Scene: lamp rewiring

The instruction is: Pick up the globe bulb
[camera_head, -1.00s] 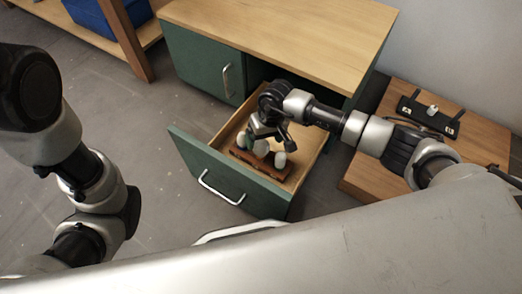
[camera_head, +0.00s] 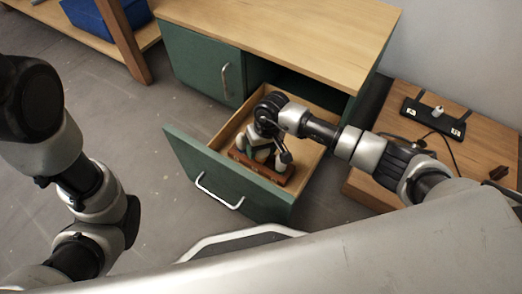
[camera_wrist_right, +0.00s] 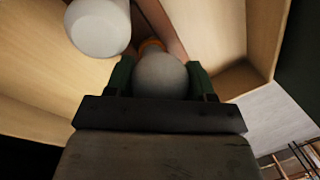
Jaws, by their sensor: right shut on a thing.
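The globe bulb (camera_wrist_right: 160,76) is round and whitish with an orange-brown base, in the middle of the right wrist view. My right gripper (camera_wrist_right: 160,82) is shut on it, with one green-sided finger on each side. In the head view my right gripper (camera_head: 266,148) is down inside the open drawer (camera_head: 232,176), at the brown bulb rack (camera_head: 258,168). There the arm and gripper hide most of the globe bulb. I cannot tell whether its base is still in the rack. My left gripper is out of view; only the left arm shows.
A white, rounder-edged cylindrical bulb (camera_wrist_right: 98,26) stands close beside the globe bulb. The drawer walls surround the rack. The green cabinet (camera_head: 290,28) rises behind. A low wooden table (camera_head: 485,150) at right carries a dark fixture (camera_head: 432,116) and a cable.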

